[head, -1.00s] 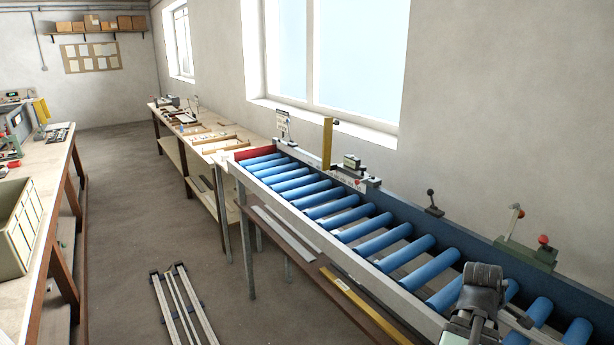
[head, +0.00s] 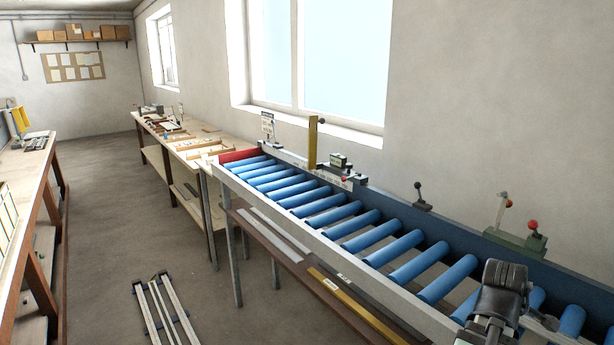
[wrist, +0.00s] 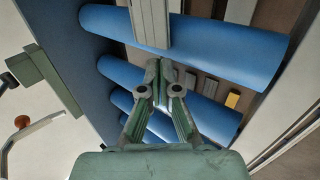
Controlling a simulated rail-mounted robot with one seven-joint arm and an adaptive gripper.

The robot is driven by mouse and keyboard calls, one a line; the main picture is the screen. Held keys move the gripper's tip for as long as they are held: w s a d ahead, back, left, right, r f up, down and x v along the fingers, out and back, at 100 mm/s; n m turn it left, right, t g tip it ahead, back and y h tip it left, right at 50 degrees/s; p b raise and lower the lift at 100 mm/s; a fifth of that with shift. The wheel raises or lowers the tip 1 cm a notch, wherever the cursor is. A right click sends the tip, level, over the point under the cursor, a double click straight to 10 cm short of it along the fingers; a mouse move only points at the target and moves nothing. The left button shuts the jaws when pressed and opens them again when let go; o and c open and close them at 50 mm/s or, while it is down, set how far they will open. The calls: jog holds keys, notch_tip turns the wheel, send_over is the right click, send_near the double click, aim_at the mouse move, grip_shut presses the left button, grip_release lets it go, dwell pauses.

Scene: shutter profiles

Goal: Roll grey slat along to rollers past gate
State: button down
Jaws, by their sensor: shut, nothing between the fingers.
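A grey slat (wrist: 151,22) lies along the blue rollers (wrist: 230,52) in the wrist view, its near end just ahead of my fingertips. Its far end is cut off by the picture's top edge. My gripper (wrist: 164,70) is shut and empty, with the fingertips close behind that end; I cannot tell whether they touch it. In the head view my wrist hides the gripper and most of the slat, low at the right over the conveyor rollers (head: 408,247). A yellow upright gate (head: 313,143) stands at the conveyor's back edge, farther along.
Levers on a green base (head: 515,240) and a small black lever (head: 420,197) stand on the back rail. The rollers between my wrist and the gate look clear. Slats (head: 160,310) lie on the floor.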

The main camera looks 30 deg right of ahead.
aim_at(560, 344)
jog(key=shift+s, duration=0.1)
jog(key=shift+s+d+f+b, duration=0.1)
jog(key=shift+s+d+b, duration=0.1)
jog(key=shift+s+b, duration=0.9)
jog(key=shift+s+d+b, duration=0.25)
jog(key=shift+s+b, duration=0.1)
jog(key=shift+s, duration=1.4)
jog(key=shift+s+d+b, duration=0.2)
jog(key=shift+s+b, duration=0.15)
jog(key=shift+s, duration=1.35)
jog(key=shift+s+d, duration=0.15)
jog(key=shift+s, duration=1.2)
jog(key=shift+s+d+p, duration=0.2)
jog(key=shift+s+d, duration=0.05)
jog(key=shift+s, duration=1.7)
jog(key=shift+s+d+p, duration=0.2)
jog(key=shift+s+d, duration=0.1)
jog(key=shift+s, duration=1.7)
jog(key=shift+s+d+p, duration=0.2)
jog(key=shift+s+d, duration=0.05)
jog(key=shift+s, duration=1.7)
jog(key=shift+s+d, duration=0.15)
jog(key=shift+s, duration=1)
jog(key=shift+s+d, duration=0.2)
jog(key=shift+s, duration=1)
jog(key=shift+s+d, duration=0.15)
jog(key=shift+s, duration=1)
jog(key=shift+w, duration=0.15)
